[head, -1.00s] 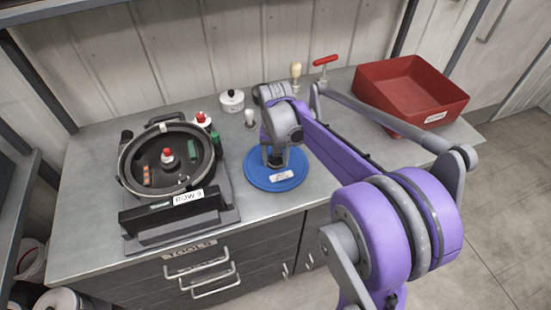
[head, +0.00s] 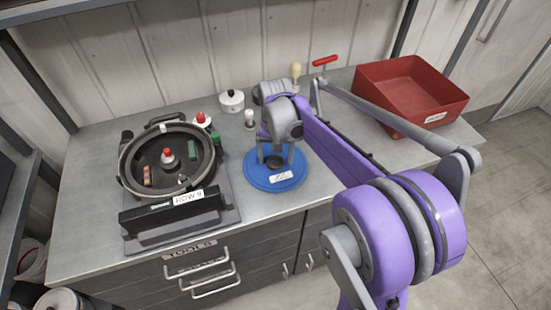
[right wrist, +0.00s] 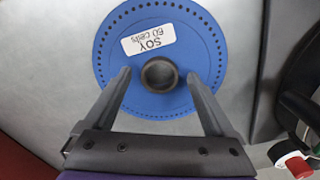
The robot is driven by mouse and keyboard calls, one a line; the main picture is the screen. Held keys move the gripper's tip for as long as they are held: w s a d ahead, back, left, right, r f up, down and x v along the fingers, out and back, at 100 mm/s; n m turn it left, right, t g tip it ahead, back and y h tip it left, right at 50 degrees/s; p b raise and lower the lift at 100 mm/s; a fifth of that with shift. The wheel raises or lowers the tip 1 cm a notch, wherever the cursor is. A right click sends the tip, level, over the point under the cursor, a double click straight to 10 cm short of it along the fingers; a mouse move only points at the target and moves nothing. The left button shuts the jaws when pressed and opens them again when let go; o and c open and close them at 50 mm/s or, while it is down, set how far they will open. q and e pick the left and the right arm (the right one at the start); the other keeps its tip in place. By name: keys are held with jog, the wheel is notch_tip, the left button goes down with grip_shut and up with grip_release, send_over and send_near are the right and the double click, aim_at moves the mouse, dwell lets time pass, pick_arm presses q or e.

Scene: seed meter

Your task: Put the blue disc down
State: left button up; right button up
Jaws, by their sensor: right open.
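The blue disc (head: 258,176) lies flat on the grey bench top, to the right of the seed meter (head: 148,190). It has a white label and a dark round hub at its middle. In the right wrist view the disc (right wrist: 205,65) shows its ring of small holes and a label reading SOY 60 cells. My right gripper (head: 274,161) is over the disc. Its fingers (right wrist: 158,82) stand apart on either side of the hub (right wrist: 159,75), with a gap on each side. My left gripper is not in view.
A red bin (head: 410,90) stands at the back right. A white lidded pot (head: 231,101), a small white-topped peg (head: 249,119) and a red T-handle tool (head: 325,61) stand along the back. Bare bench lies around the disc's front edge.

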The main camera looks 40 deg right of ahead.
notch_tip(320, 180, up, 11)
jog(key=shift+p, duration=0.35)
